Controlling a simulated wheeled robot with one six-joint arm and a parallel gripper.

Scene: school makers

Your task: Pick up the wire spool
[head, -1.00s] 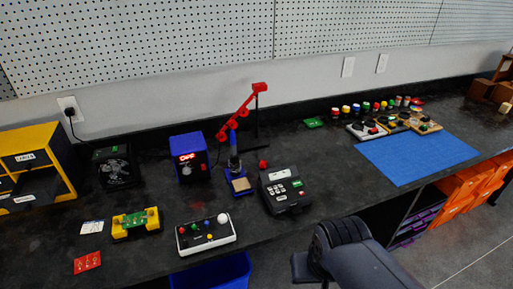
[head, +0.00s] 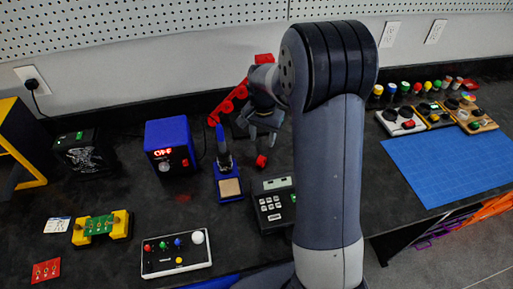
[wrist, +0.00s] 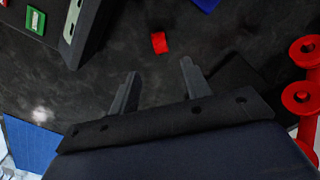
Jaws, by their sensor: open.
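A small red piece that looks like the wire spool (head: 261,161) lies on the dark bench, behind the keypad box. In the wrist view the red spool (wrist: 159,43) sits ahead of my fingertips, roughly in line with the gap between them. My gripper (head: 259,136) is open and empty, and in the head view it appears just above the spool. It also shows in the wrist view (wrist: 159,72), its two fingers apart and not touching the spool. My arm hides part of the bench behind it.
A red jointed stand (head: 229,103) is close beside my gripper; its discs (wrist: 302,97) fill the wrist view's right edge. The keypad box (head: 272,205) and soldering iron stand (head: 229,187) are near. A blue mat (head: 450,165) lies right.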

